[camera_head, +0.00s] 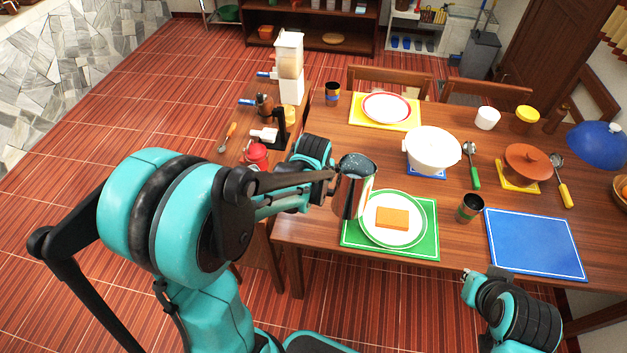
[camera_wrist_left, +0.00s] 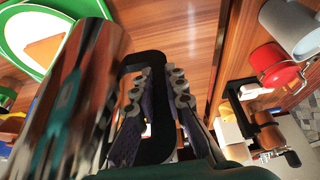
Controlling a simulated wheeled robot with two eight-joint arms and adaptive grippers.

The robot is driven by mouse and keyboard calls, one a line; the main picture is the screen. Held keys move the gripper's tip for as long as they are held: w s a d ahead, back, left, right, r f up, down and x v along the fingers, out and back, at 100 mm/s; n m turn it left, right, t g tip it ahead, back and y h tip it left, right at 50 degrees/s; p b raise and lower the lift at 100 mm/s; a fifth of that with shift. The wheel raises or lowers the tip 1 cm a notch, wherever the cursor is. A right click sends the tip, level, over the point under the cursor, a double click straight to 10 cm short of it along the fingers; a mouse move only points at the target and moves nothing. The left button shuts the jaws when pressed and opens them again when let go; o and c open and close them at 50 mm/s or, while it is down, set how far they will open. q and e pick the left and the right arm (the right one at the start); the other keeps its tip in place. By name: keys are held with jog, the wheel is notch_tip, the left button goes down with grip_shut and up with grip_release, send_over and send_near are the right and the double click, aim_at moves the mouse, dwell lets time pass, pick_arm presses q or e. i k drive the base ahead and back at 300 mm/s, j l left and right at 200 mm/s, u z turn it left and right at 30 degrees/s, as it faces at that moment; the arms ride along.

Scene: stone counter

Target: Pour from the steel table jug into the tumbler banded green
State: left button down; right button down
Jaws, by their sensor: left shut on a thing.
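The steel table jug (camera_head: 353,190) is near the left edge of the table, its dark opening upward, close to upright. My left gripper (camera_head: 328,182) is shut on its handle; the left wrist view shows the shiny jug body (camera_wrist_left: 70,100) and the black handle (camera_wrist_left: 152,85) between the fingers. I cannot tell how high the jug's base is. The tumbler banded green (camera_head: 469,208) stands upright on the table, right of the green mat and apart from the jug. Its inside is dark; contents cannot be made out. My right gripper (camera_head: 472,287) is low at the right, its fingers unclear.
A plate (camera_head: 393,243) with an orange block (camera_head: 392,218) lies on the green mat (camera_head: 428,250) between jug and tumbler. A blue mat (camera_head: 535,245) lies right of the tumbler. A white pot (camera_head: 432,150) stands behind. Another dark tumbler (camera_head: 332,93) stands farther back.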

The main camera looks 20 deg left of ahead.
aim_at(472, 204)
jog(key=i+l, duration=0.15)
jog(key=l, duration=0.2)
jog(key=i+l, duration=0.1)
jog(key=l, duration=0.25)
jog(key=i+l, duration=0.15)
jog(key=l, duration=0.2)
jog(key=i+l, duration=0.15)
jog(key=l, duration=0.2)
jog(key=i+l+z, duration=0.1)
jog(key=l, duration=0.25)
